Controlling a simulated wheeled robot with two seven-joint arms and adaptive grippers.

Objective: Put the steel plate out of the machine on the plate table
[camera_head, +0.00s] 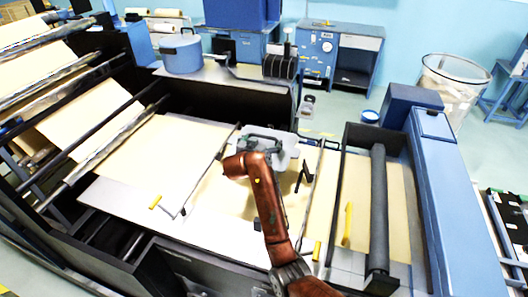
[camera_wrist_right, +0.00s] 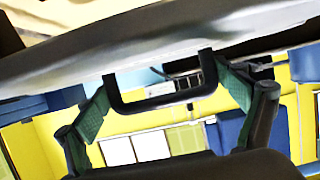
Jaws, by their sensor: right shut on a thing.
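The steel plate (camera_head: 287,152) shows as a small pale grey plate over the cream paper in the middle of the machine (camera_head: 135,201). My right gripper (camera_head: 262,143) is at the plate, shut on it by its handle. In the right wrist view the plate (camera_wrist_right: 180,50) is a broad grey slab across the top. Its dark U-shaped handle (camera_wrist_right: 163,103) lies between the green-padded fingers of the gripper (camera_wrist_right: 166,98). Whether the plate touches the paper is unclear. My left gripper is out of view. I cannot tell which surface is the plate table.
Dark rails and a dark roller (camera_head: 377,205) cross the machine to the right, beside a long blue housing (camera_head: 437,175). A blue pot (camera_head: 181,52) stands behind on the left. A blue bench (camera_head: 340,50) and a clear bin (camera_head: 452,85) stand beyond, with open floor between.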

